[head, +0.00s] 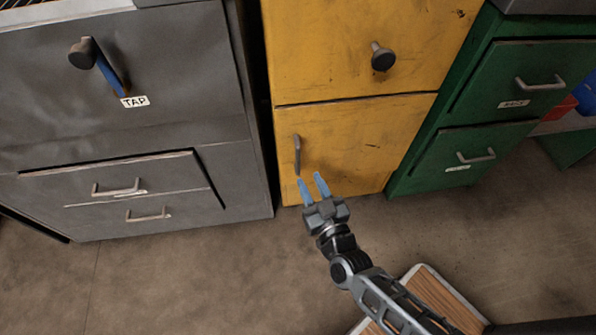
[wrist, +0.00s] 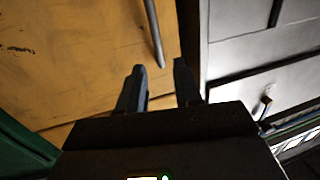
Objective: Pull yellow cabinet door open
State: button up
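The yellow cabinet door (head: 345,150) is the lower panel of the yellow cabinet and looks shut. Its dark vertical bar handle (head: 297,155) is near the door's left edge. My gripper (head: 311,180) is open, with its two blue-grey fingers pointing at the door just below the handle. In the wrist view, the handle (wrist: 154,35) comes down from the top toward the gap between the open fingers (wrist: 160,75). The handle's lower end appears near the fingertips, and nothing is held. Whether a finger touches it, I cannot tell.
Above the door is a yellow drawer front with a round dark knob (head: 382,57). A grey cabinet (head: 130,110) stands to the left and a green cabinet (head: 480,115) to the right.

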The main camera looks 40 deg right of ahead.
aim_at(299, 161)
jog(key=shift+f+b+x, duration=0.3)
jog(key=shift+b+x, duration=0.05)
jog(key=shift+x, duration=1.25)
jog(key=shift+f+b+x, duration=0.25)
jog(key=shift+b+x, duration=0.1)
jog(key=shift+x, duration=1.25)
jog(key=shift+f+b+x, duration=0.3)
jog(key=shift+b+x, duration=0.05)
jog(key=shift+x, duration=1.2)
jog(key=shift+d, duration=0.15)
jog(key=shift+c, duration=0.4)
grip_shut()
